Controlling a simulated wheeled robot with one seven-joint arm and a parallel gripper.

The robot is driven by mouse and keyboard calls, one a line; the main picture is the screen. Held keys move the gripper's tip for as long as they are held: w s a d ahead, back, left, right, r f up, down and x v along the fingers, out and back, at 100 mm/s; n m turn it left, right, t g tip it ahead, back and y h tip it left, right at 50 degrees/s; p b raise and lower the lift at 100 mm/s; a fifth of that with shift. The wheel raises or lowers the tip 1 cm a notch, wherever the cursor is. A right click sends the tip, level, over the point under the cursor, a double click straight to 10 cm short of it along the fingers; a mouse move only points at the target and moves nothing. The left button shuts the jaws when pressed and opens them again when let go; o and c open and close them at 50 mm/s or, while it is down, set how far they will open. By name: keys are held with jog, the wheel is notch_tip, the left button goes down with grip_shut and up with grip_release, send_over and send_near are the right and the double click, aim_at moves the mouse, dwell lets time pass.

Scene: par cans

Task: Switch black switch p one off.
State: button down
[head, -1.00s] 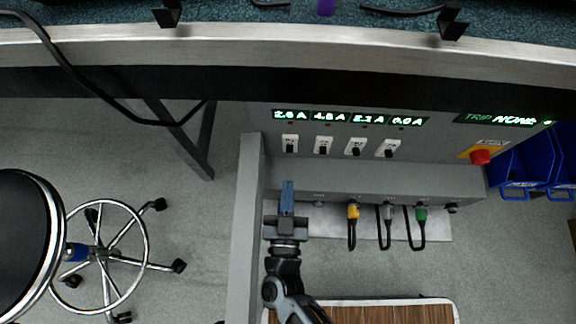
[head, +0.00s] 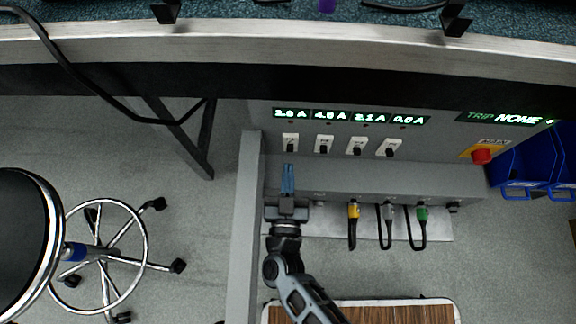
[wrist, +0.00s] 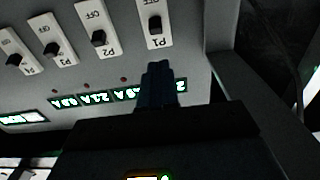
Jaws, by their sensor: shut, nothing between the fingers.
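Black switch p one (head: 290,143) is the leftmost of a row of white-plated switches under the green displays in the head view. In the wrist view the P1 switch (wrist: 155,25) is the rightmost, its plate upside down with a black toggle. My gripper (head: 288,168) is shut and empty, its blue fingers pointing at the panel just below the P1 plate in the head view. In the wrist view the fingertips (wrist: 158,68) appear close to the P1 plate, and I cannot tell whether they touch the panel. The display above P1 (head: 290,114) reads about 2.8 A.
Switches P2 (head: 324,145), P3 (head: 357,147) and P4 (head: 388,148) stand to the right. A red stop button (head: 481,157) is farther right. A grey ledge with yellow (head: 353,211), grey and green plugs runs below. A grey post (head: 247,210) stands left of my gripper.

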aim_at(291, 142)
jog(key=shift+w+d+b, duration=0.1)
jog(key=shift+w+b, duration=0.55)
jog(key=shift+w, duration=2.55)
jog(key=shift+f+b, duration=1.1)
jog(key=shift+s+r+p, duration=0.15)
jog(key=shift+s+p, duration=0.15)
jog(key=shift+s, duration=0.05)
jog(key=shift+s+r+p, duration=0.25)
jog(key=shift+s+p, duration=0.15)
jog(key=shift+s, duration=0.7)
jog(key=shift+s+r+p, duration=0.2)
jog(key=shift+s+p, duration=0.2)
jog(key=shift+s, duration=0.7)
